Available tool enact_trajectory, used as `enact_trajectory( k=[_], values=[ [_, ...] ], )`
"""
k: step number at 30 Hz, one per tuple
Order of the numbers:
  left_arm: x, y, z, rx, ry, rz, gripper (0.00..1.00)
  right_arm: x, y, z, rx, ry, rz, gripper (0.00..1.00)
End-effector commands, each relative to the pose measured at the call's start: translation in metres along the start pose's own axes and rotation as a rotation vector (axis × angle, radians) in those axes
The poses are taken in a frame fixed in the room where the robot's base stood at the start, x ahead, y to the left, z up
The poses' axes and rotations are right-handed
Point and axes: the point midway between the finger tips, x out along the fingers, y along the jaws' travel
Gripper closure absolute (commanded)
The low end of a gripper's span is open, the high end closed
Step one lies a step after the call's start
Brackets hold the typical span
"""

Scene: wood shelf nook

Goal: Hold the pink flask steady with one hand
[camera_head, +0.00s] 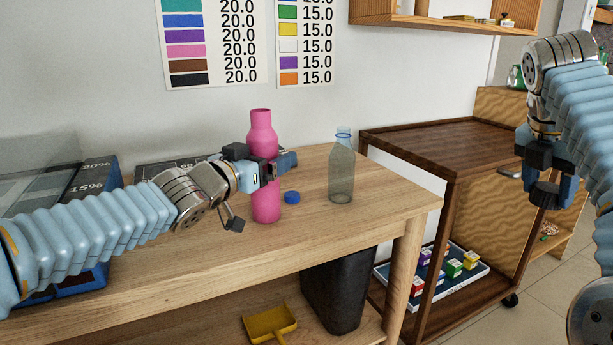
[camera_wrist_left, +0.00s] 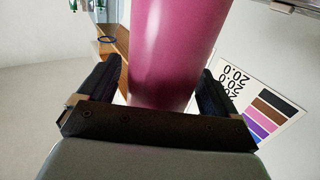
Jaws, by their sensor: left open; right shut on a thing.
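The pink flask (camera_head: 265,207) stands upright on the wooden table (camera_head: 330,225), its top above my left gripper. My left gripper (camera_head: 275,172) is at its middle; the fingers cover part of it. In the left wrist view the flask (camera_wrist_left: 172,50) is between the two open fingers (camera_wrist_left: 155,95), with a gap visible beside each finger. My right gripper (camera_head: 546,190) hangs pointing down at the right, away from the table, shut on a small dark round thing (camera_head: 545,197) that I cannot identify surely.
Dark boxes (camera_head: 100,180) are at the left. A brown cart (camera_head: 440,140) stands beyond the table's right end. A black bin (camera_head: 340,290) is below.

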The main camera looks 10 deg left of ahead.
Motion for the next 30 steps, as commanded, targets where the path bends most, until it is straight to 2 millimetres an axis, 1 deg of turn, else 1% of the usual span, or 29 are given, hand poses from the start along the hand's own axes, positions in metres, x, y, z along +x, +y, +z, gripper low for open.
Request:
enact_trajectory(
  k=[1,4,13,14,27,29,30],
  values=[
    [0.0052,0.0004,0.0008,0.000,0.001,0.001,0.08,0.0016,-0.0001,-0.0007,0.000,0.000,0.000,0.75],
    [0.0097,0.0003,-0.0003,0.000,0.001,0.000,0.08,0.0018,-0.0001,-0.0008,0.000,0.000,0.000,0.75],
    [0.0096,0.0003,-0.0008,0.000,0.001,0.000,0.08,0.0014,-0.0001,-0.0006,0.000,0.000,0.000,0.75],
    [0.0096,0.0002,-0.0008,0.000,0.001,0.000,0.09,0.0014,-0.0001,-0.0006,0.000,0.000,0.000,0.75],
    [0.0095,0.0002,-0.0007,0.000,0.001,0.000,0.77,0.0014,-0.0001,-0.0006,0.000,0.000,0.000,0.75],
    [0.0095,0.0002,-0.0007,0.000,0.001,0.000,0.85,0.0014,-0.0001,-0.0006,0.000,0.000,0.000,0.75],
    [0.0093,0.0004,-0.0022,0.000,0.004,0.000,0.85,0.0013,-0.0001,-0.0006,0.000,0.000,0.000,0.75]
  ],
)
